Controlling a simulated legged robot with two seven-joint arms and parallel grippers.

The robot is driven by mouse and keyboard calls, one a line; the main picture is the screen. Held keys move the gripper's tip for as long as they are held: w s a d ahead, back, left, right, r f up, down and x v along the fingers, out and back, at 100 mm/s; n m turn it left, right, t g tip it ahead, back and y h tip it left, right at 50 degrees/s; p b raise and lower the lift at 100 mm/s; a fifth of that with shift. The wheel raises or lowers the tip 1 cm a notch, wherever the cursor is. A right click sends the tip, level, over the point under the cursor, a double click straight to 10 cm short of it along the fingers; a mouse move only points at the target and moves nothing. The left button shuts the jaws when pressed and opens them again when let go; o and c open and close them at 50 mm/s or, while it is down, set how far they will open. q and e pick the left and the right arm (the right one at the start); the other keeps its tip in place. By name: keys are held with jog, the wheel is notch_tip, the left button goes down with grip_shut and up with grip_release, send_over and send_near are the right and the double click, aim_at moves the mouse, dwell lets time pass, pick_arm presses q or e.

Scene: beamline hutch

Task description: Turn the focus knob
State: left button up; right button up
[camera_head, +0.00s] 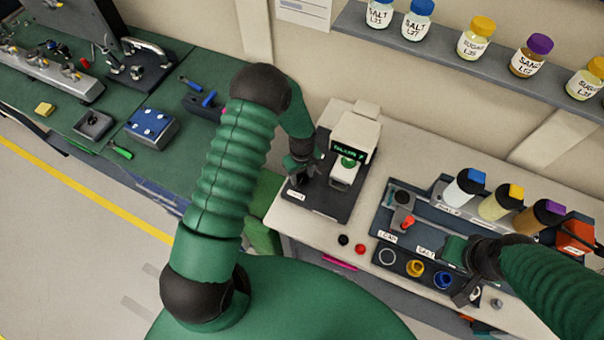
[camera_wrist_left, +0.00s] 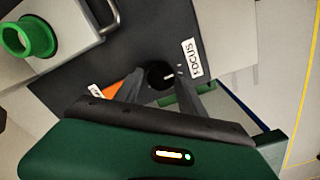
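The focus knob (camera_wrist_left: 160,75) is a round black knob with a white mark, on a dark plate beside a white FOCUS label (camera_wrist_left: 193,57) in the left wrist view. My left gripper (camera_wrist_left: 161,74) has its two fingers apart, one on each side of the knob. Small gaps seem to show between fingertips and knob. In the head view my left gripper (camera_head: 303,172) is at the left side of the white microscope-like instrument (camera_head: 352,140), and the knob is hidden there. My right gripper (camera_head: 462,275) is over the tray at right; its opening is unclear.
A dark tray (camera_head: 405,258) with vials and coloured rings lies right of the instrument. A black and a red knob-like piece (camera_head: 360,249) lie at the bench's front. A shelf (camera_head: 460,62) of jars hangs above. A green bench (camera_head: 170,165) with tools is at left.

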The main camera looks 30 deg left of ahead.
pick_arm(q)
grip_shut()
jog(key=shift+w+m, duration=0.1)
jog(key=shift+m, duration=0.2)
jog(key=m+b, duration=0.1)
jog(key=m, duration=0.1)
jog(key=shift+w+m+b, duration=0.1)
jog(key=shift+m+b, duration=0.2)
jog(key=shift+m, duration=0.1)
jog(key=m+b, duration=0.1)
jog(key=m, duration=0.3)
jog(key=shift+w+d+m, duration=0.1)
jog(key=shift+d+m, duration=0.05)
jog(key=shift+m, duration=0.15)
jog(key=m+b, duration=0.1)
jog(key=m, duration=0.3)
jog(key=shift+d+r, duration=0.1)
jog(key=m, duration=0.4)
jog(key=shift+d, duration=0.1)
jog(key=shift+m, duration=0.4)
jog(key=shift+r, duration=0.1)
